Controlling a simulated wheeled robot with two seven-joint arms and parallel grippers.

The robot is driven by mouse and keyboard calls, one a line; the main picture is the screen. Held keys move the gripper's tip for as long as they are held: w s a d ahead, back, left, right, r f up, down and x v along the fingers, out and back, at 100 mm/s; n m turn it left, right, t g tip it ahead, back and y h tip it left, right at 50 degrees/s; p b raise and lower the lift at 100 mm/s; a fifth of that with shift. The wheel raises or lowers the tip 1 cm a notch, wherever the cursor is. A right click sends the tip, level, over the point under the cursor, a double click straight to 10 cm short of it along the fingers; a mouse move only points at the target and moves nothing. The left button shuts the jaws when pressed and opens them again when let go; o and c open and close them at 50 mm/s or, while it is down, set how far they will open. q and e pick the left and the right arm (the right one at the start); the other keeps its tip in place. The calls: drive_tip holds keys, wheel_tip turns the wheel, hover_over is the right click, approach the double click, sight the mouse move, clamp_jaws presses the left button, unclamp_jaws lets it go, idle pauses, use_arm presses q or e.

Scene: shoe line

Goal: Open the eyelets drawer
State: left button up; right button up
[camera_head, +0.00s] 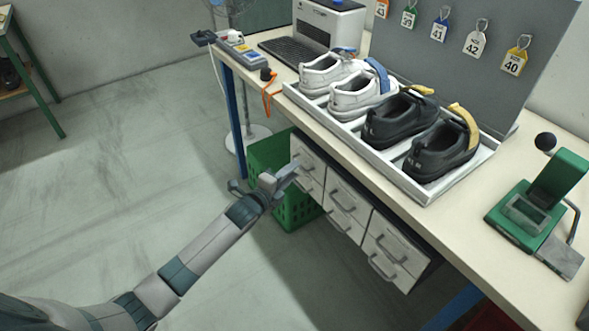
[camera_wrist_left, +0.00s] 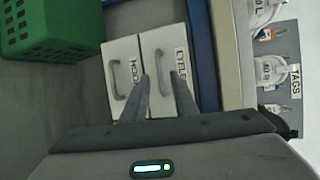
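The eyelets drawer (camera_wrist_left: 163,48) is a white front with a dark label, partly readable, and a grey handle. In the left wrist view it lies beside a drawer whose label begins "HOO" (camera_wrist_left: 122,52). In the head view it appears to be the top drawer of the left column (camera_head: 309,157), and it looks shut. My left gripper (camera_head: 285,177) is in front of that column. In the left wrist view my left gripper (camera_wrist_left: 161,78) has its fingers apart, with the eyelets handle seen between them, partly hidden. I cannot tell whether they touch it. My right gripper is not in view.
A green crate (camera_head: 297,212) stands on the floor beside the drawers. Other drawers (camera_head: 349,200) hang under the bench (camera_head: 415,213). A shoe tray (camera_head: 402,178), a green press (camera_head: 540,205) and a tag board (camera_head: 430,62) are on the bench. Floor at left is clear.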

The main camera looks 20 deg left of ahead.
use_arm(q)
drive_tip(key=shift+x, duration=1.25)
clamp_jaws()
idle(0.5)
